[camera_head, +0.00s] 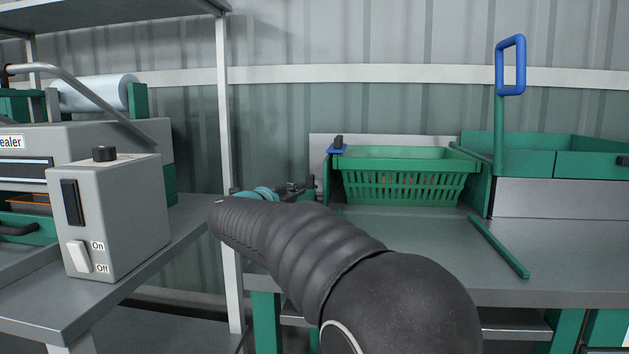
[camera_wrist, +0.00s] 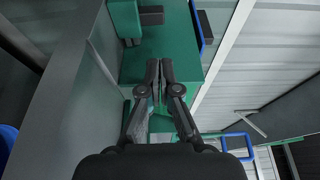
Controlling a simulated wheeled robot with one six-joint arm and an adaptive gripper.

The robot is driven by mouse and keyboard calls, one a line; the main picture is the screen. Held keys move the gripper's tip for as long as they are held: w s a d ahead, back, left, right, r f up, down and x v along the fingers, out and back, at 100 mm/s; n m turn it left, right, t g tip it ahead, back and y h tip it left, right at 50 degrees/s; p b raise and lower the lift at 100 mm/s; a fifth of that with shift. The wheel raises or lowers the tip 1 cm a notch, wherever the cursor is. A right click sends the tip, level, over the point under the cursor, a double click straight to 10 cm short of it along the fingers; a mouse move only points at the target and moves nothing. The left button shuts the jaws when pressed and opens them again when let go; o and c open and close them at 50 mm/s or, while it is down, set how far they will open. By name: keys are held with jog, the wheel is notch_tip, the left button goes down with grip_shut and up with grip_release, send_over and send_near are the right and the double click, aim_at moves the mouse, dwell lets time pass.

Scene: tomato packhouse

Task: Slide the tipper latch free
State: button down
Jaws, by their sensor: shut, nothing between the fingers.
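The latch appears to be the blue plate (camera_head: 336,150) with a short black knob (camera_head: 338,142), at the left corner of the tipper in the head view. A green slotted crate (camera_head: 405,180) sits in the tipper beside it. My gripper (camera_head: 309,184) is partly hidden behind my arm, left of and below the latch. In the wrist view my gripper (camera_wrist: 160,66) is shut and empty in front of a green panel (camera_wrist: 180,62). A blue strip (camera_wrist: 197,27) and a dark grey block (camera_wrist: 151,16) lie beyond the fingertips. I cannot tell whether the fingers touch anything.
A blue-gripped lever (camera_head: 510,66) stands right of the crate, near a green bin (camera_head: 590,141). A green bar (camera_head: 498,247) lies on the grey table (camera_head: 430,228). A sealer with a switch box (camera_head: 115,215) is at left.

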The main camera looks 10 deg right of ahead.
aim_at(308, 177)
jog(key=p+x, duration=0.1)
jog(key=x, duration=0.9)
dwell(0.3)
jog(key=a+p, duration=0.1)
jog(key=a, duration=0.1)
jog(key=shift+w+a+r+p, duration=0.2)
jog(key=shift+w+a+p, duration=0.2)
jog(key=shift+w+a+f, duration=0.1)
jog(key=shift+a, duration=0.25)
jog(key=shift+d, duration=0.1)
jog(key=shift+f, duration=0.1)
